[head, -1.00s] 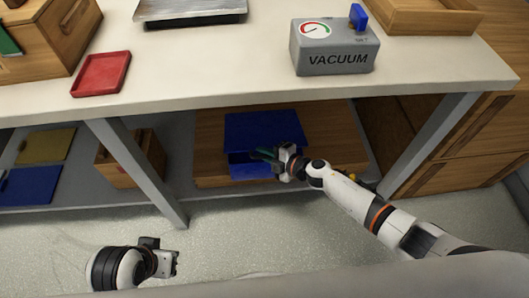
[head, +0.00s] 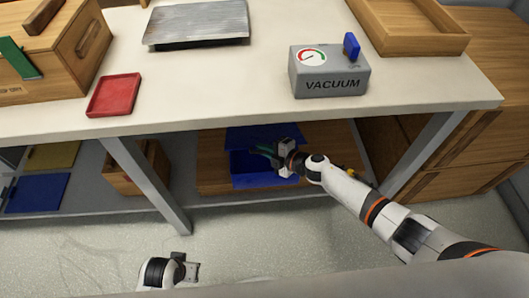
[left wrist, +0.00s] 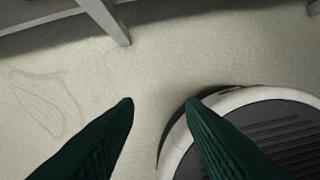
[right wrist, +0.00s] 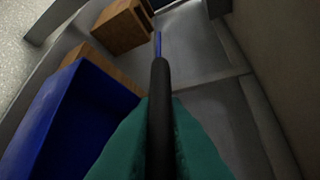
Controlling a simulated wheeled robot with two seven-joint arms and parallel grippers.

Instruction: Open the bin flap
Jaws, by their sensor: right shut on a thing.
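The blue bin (head: 240,181) stands on the lower shelf under the table. Its blue flap (head: 240,139) is tilted up at the back, and the opening shows in front of it. My right gripper (head: 266,150) reaches in from the right at the flap. In the right wrist view its green fingers are shut on a dark bar, the flap handle (right wrist: 160,85), with the thin blue flap edge (right wrist: 157,44) beyond it. The open bin (right wrist: 75,115) lies to the left there. My left gripper (left wrist: 160,104) is open and empty over the floor.
The table leg (head: 150,185) and the tabletop edge frame the shelf space. A wooden box (head: 123,170) sits left of the bin. A grey vacuum box (head: 330,75), red tray (head: 113,95) and wooden tray (head: 410,30) are on the tabletop.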

